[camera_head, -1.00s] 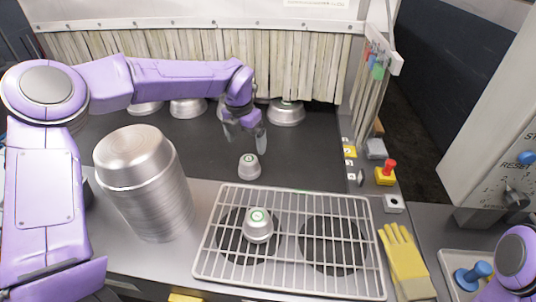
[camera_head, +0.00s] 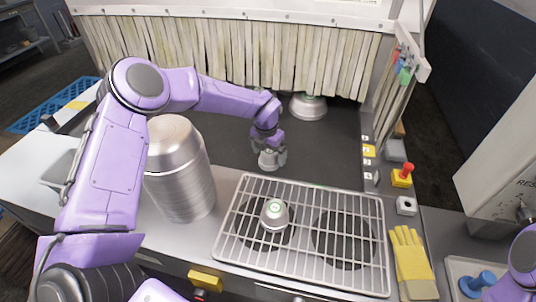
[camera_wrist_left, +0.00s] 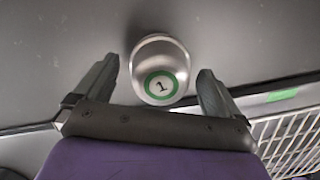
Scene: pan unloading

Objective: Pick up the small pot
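A small silver pot (camera_head: 268,160) stands upside down on the dark surface behind the wire rack. In the left wrist view the same pot (camera_wrist_left: 160,70) shows a green-ringed label with a 1. My left gripper (camera_head: 270,157) is down at this pot, with its fingers on either side. In the left wrist view my left gripper (camera_wrist_left: 160,85) is open, with a gap visible between the pot and each finger. A second small pot (camera_head: 274,215) with a green-ringed label sits on the wire rack (camera_head: 340,196). My right gripper is out of view.
A tall stack of metal pans (camera_head: 180,175) stands left of the rack, close to my left arm. Another metal pot (camera_head: 308,107) is at the back by the strip curtain (camera_head: 230,50). Yellow gloves (camera_head: 411,262) lie right of the rack.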

